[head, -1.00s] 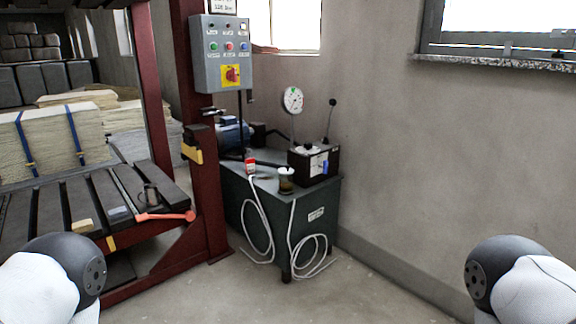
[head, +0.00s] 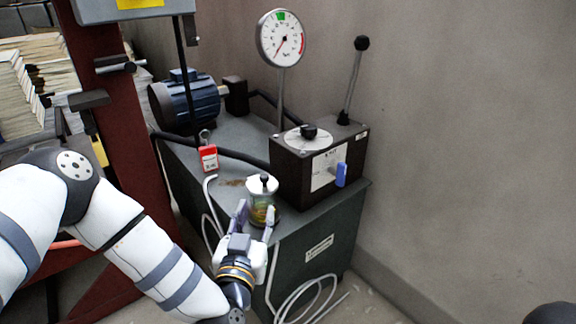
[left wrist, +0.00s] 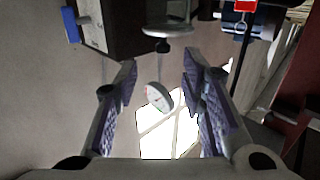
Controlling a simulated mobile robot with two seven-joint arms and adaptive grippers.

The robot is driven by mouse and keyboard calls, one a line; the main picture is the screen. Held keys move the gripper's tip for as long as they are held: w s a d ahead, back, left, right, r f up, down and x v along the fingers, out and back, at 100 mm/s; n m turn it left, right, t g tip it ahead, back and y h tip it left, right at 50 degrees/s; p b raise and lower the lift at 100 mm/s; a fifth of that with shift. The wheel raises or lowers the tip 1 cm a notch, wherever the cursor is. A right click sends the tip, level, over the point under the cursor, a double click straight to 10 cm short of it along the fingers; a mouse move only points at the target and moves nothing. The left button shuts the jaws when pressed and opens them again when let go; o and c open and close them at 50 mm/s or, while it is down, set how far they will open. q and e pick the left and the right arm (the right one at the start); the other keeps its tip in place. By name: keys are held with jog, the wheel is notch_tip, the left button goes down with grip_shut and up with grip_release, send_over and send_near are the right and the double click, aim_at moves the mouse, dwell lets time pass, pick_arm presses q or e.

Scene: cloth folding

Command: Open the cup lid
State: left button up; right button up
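The cup (head: 261,208) is a clear jar with yellow-green contents, standing upright on the dark green cabinet (head: 228,160). Its white lid (head: 262,184) with a black knob sits on top. My left gripper (head: 256,214) is open, with a finger on each side of the cup's front as seen in the head view. I cannot tell whether they touch it. In the left wrist view, which looks upside down, the open fingers (left wrist: 160,68) are empty between them, and the lid (left wrist: 168,31) shows beyond their tips. My right gripper is out of view.
A black box (head: 317,168) with a blue tag and lever stands right of the cup. A red-and-white tag (head: 208,158) is left of it. A gauge (head: 281,38), a motor (head: 187,100) and a red post (head: 120,130) stand behind and left. Hoses hang at the front.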

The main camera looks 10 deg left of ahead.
aim_at(263, 179)
pick_arm(q)
jog(key=w, duration=0.4)
jog(key=w+a+b, duration=0.1)
jog(key=w, duration=0.3)
jog(key=w+r+b, duration=0.1)
jog(key=w, duration=0.3)
jog(key=shift+w+a+r, duration=0.1)
jog(key=shift+w+a, duration=0.05)
jog(key=shift+a, duration=0.25)
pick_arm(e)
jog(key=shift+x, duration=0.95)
pick_arm(q)
jog(key=shift+c, duration=0.6)
grip_shut()
